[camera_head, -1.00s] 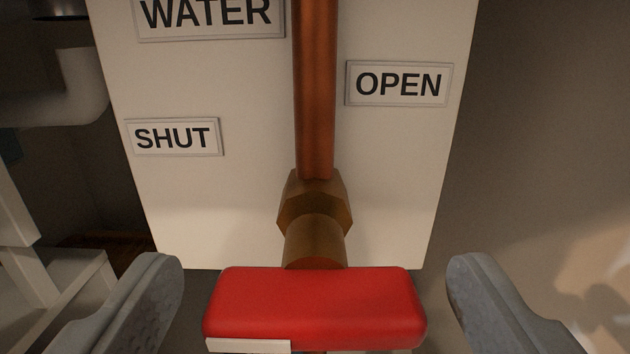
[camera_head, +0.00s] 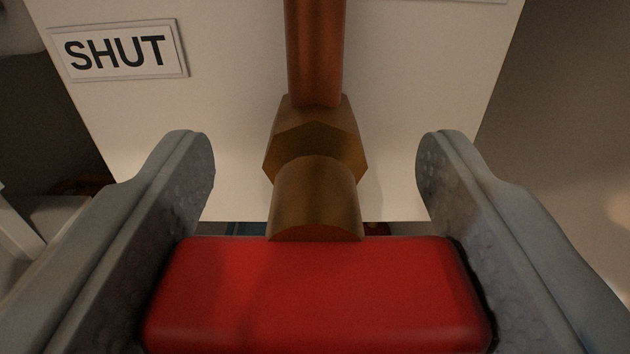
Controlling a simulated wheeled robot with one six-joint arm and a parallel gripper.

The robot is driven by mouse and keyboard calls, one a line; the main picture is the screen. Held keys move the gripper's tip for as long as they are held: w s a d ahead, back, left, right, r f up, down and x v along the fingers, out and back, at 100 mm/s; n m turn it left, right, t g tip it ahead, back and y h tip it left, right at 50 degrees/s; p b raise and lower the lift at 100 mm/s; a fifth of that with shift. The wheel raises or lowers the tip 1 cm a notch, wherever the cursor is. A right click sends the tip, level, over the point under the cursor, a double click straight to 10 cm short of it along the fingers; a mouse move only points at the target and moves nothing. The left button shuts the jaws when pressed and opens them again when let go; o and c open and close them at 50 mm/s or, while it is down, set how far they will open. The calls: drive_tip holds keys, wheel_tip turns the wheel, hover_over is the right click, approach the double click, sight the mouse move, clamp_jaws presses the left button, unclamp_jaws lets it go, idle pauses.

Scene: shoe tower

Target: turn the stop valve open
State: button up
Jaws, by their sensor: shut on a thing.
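The stop valve's red handle (camera_head: 318,295) lies crosswise at the bottom of the view, its long side running left to right. Behind it are the round brass stem (camera_head: 316,205) and the hexagonal brass body (camera_head: 315,140) on the copper pipe (camera_head: 314,55). My gripper (camera_head: 315,165) has one finger at each end of the handle, and the jaws are shut on it. The fingertips reach past the handle on both sides of the brass stem. The handle's lower edge is partly cut off by the frame.
A white board (camera_head: 420,60) stands behind the pipe. A sign reading SHUT (camera_head: 119,50) is on its left side. The edge of another sign shows at the top right. A pale frame piece (camera_head: 20,225) is at the lower left.

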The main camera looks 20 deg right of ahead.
drive_tip(key=shift+m, duration=0.3)
drive_tip(key=m, duration=0.3)
drive_tip(key=shift+d+m, duration=0.1)
drive_tip(key=shift+m, duration=0.2)
drive_tip(key=m, duration=0.4)
drive_tip(key=shift+s+d+f+m, duration=0.1)
drive_tip(key=shift+m, duration=0.2)
drive_tip(key=m, duration=0.4)
drive_tip(key=shift+f, duration=0.1)
drive_tip(key=shift+d+f+m, duration=0.1)
drive_tip(key=shift+f+m, duration=0.05)
drive_tip(key=shift+m, duration=2.35)
drive_tip(key=o, duration=1)
drive_tip(key=shift+s, duration=0.15)
